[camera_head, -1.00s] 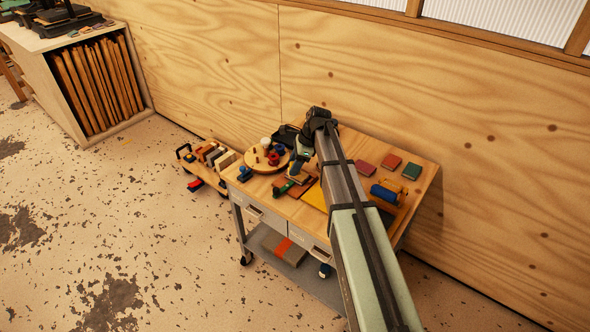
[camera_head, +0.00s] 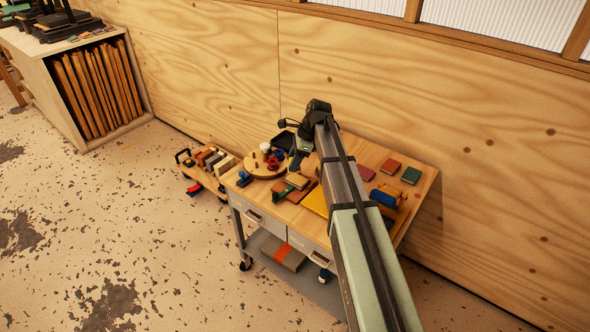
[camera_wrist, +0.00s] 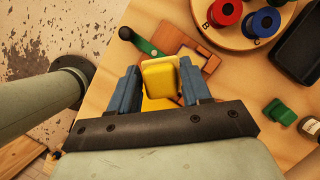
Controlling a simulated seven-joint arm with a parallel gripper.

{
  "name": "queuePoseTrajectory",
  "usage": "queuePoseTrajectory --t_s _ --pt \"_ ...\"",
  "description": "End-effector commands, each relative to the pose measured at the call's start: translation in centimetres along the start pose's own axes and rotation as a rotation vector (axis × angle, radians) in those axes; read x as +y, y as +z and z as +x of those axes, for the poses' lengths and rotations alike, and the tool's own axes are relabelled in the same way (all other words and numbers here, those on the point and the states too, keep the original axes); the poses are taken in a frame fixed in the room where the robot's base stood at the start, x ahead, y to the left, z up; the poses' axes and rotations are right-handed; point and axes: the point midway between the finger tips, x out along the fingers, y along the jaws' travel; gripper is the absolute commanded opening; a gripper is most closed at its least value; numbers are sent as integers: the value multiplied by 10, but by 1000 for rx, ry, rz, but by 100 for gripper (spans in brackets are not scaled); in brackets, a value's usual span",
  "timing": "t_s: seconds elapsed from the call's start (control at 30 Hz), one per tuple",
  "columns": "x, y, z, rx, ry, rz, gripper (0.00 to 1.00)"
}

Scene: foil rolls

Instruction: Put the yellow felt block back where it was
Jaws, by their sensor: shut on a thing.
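The yellow felt block (camera_wrist: 160,76) shows in the wrist view between the two blue fingers of my gripper (camera_wrist: 160,84), which is shut on it. Its lower part is partly hidden by the gripper body. Beyond it lies a brown tray-like piece (camera_wrist: 207,60) on the wooden tabletop, with a green-handled tool (camera_wrist: 145,47) beside it. Whether the block touches anything below cannot be told. In the head view my arm hides much of the gripper; a flat yellow sheet (camera_head: 316,200) lies on the cart top just left of the arm.
A round wooden board (camera_head: 258,170) with red and blue spools stands at the cart's left end. A blue roll (camera_head: 384,197) and several small coloured blocks lie right of my arm. In the wrist view, a dark tray (camera_wrist: 301,50) and green piece (camera_wrist: 280,110) lie to the right.

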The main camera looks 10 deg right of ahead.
Motion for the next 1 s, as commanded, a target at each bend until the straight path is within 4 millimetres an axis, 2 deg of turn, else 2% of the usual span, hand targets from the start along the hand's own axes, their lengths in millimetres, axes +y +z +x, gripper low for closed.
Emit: queuePoseTrajectory --t_s 0.17,0.27,0.5,0.63,0.8,1.0 --pt "-14 -4 -1 1 -9 20 19" --pt "-40 -13 -4 2 -27 62 19" --pt "-116 -44 -14 4 -88 203 19" --pt "-145 -58 -18 3 -113 262 19" --pt "-164 -70 -20 2 -133 306 19" --pt "-166 -79 -4 2 -135 316 19"
